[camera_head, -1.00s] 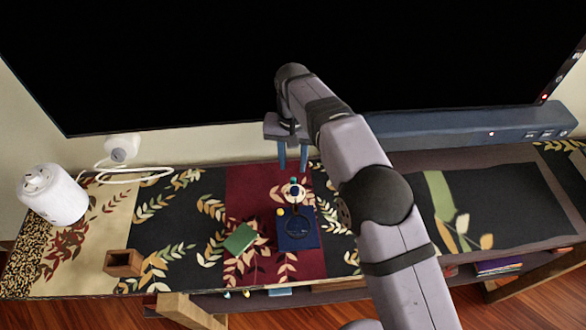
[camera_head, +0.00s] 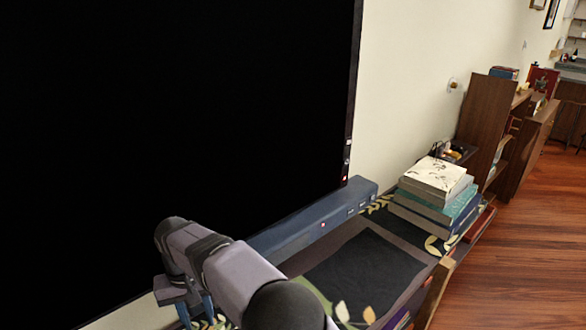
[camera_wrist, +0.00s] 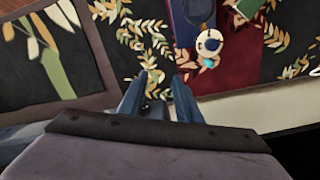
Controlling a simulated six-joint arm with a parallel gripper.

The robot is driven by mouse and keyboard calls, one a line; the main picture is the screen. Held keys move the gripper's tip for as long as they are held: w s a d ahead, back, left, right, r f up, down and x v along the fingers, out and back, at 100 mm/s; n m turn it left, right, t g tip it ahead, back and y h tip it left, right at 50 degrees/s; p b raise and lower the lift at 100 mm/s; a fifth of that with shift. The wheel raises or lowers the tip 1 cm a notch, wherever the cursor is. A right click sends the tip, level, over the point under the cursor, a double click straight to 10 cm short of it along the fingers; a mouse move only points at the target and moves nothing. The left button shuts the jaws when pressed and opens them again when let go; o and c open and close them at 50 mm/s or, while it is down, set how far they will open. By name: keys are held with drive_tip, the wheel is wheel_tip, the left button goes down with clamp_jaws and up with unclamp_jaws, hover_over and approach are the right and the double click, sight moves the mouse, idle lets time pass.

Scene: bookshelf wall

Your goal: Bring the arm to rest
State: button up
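My gripper (camera_head: 196,310) is at the lower left of the head view, in front of the large black screen, with its blue fingers pointing down. In the wrist view my gripper (camera_wrist: 157,92) shows two blue fingers spread apart with nothing held between them. Below and beyond the fingers lies the console top with its leaf-patterned runner (camera_wrist: 130,35). A small white and blue round figure (camera_wrist: 209,43) and a dark blue book (camera_wrist: 190,15) lie beyond the fingers, apart from them. My forearm hides part of the console in the head view.
A black screen (camera_head: 180,110) fills the left. A blue-grey soundbar (camera_head: 310,222) lies below it. A stack of books (camera_head: 435,195) stands at the console's right end. Wooden shelves (camera_head: 485,115) stand farther back. The wooden floor (camera_head: 530,240) at right is clear.

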drive_tip(key=d+r+m+p, duration=0.1)
drive_tip(key=d+r+m, duration=0.15)
drive_tip(key=d, duration=2.05)
drive_tip(key=s+d+f+m+p, duration=0.1)
drive_tip(key=s+d+f+m, duration=0.1)
drive_tip(key=s+d, duration=1.35)
wheel_tip(320, 180, down, 42)
drive_tip(key=w+d+b, duration=0.1)
drive_tip(key=b, duration=4.1)
drive_tip(key=shift+w+f, duration=0.2)
drive_tip(key=shift+f, duration=0.05)
wheel_tip(320, 180, up, 43)
drive_tip(key=p, duration=4.2)
drive_tip(key=shift+f, duration=0.15)
